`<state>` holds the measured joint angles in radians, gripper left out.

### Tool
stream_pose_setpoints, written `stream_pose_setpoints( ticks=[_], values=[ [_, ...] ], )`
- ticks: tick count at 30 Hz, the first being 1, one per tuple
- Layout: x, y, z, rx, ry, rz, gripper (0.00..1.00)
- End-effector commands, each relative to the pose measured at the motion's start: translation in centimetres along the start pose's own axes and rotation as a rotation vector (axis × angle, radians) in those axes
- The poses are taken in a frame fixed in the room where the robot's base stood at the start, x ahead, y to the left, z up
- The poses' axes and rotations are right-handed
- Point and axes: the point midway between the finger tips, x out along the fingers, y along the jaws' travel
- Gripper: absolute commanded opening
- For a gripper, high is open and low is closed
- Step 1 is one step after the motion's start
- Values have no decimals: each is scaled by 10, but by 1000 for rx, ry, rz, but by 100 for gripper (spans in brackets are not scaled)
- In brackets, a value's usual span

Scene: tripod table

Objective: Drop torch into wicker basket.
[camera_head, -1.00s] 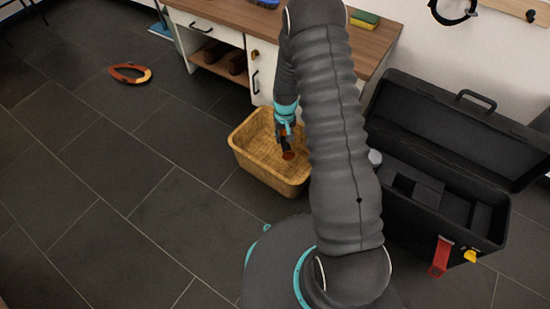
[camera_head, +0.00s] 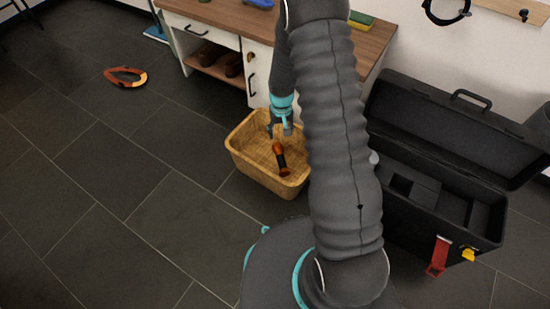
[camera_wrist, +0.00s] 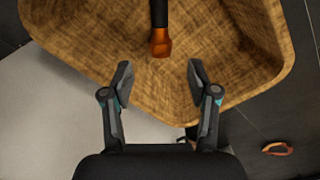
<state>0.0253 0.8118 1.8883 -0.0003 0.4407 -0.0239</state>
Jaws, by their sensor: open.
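The torch (camera_head: 281,158), black with orange ends, is inside the wicker basket (camera_head: 240,158) on the floor. My gripper (camera_head: 280,130) is above the basket's far part, open and apart from the torch. In the wrist view, the open fingers of my gripper (camera_wrist: 160,82) have nothing between them. The torch's orange end (camera_wrist: 160,42) shows ahead of the fingertips, with its black body cut off by the top edge. The basket (camera_wrist: 70,45) fills much of that view. My arm covers part of the basket's right side in the head view.
A wooden-topped workbench (camera_head: 215,17) stands behind the basket. An open black toolbox (camera_head: 410,225) is on the right.

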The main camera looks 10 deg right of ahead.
Motion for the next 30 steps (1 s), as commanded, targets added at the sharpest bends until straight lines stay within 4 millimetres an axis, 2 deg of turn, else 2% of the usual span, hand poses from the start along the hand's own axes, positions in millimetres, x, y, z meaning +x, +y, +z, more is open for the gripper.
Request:
stream_pose_setpoints(
  ticks=[1, 6, 12, 18, 30],
  values=[
    [-13, 0, -1, 0, 4, 0, 60],
    [-45, 0, 0, 0, 2, 0, 60],
    [-70, 0, 0, 0, 1, 0, 60],
    [-77, 0, 1, 0, -2, 0, 60],
    [-77, 0, 0, 0, -1, 0, 60]
  ],
)
